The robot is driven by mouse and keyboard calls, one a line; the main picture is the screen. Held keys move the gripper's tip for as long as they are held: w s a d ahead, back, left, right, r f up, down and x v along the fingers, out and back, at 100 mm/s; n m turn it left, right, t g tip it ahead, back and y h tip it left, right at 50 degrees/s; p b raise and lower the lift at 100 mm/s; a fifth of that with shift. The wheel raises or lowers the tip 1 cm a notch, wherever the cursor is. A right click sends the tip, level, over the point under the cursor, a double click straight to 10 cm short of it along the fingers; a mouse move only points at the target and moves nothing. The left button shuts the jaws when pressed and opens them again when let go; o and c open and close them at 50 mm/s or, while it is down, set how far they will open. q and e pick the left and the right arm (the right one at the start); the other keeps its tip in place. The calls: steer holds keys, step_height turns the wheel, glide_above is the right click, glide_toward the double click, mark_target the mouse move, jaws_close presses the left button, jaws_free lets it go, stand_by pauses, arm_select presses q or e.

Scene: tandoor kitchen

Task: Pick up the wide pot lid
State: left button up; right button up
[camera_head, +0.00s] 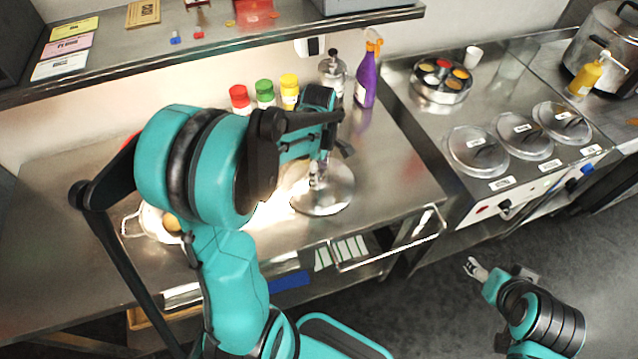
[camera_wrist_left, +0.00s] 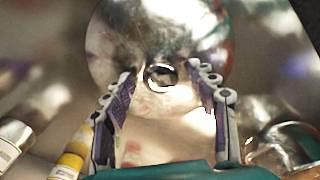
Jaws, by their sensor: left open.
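The wide pot lid (camera_head: 325,203) is a round, shiny metal disc lying on the steel counter near its front right part. My left gripper (camera_head: 318,176) is over the lid and partly covers it in the head view. In the left wrist view the lid (camera_wrist_left: 160,30) fills the upper middle, with its round knob (camera_wrist_left: 160,76) showing between the fingers. My left gripper (camera_wrist_left: 164,88) is open, one finger on each side of the knob; contact cannot be made out. My right gripper (camera_head: 474,268) is low over the floor at the right, too small to read.
Red, green and yellow-capped bottles (camera_head: 289,90), a metal canister (camera_head: 332,72) and a purple spray bottle (camera_head: 366,80) stand behind the lid. A pot (camera_head: 152,222) is partly hidden behind my left arm. A shelf (camera_head: 230,45) overhangs the counter. Lidded wells (camera_head: 478,150) are at the right.

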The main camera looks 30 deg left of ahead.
arm_select(q)
jaws_close()
steer(key=shift+r, duration=0.1)
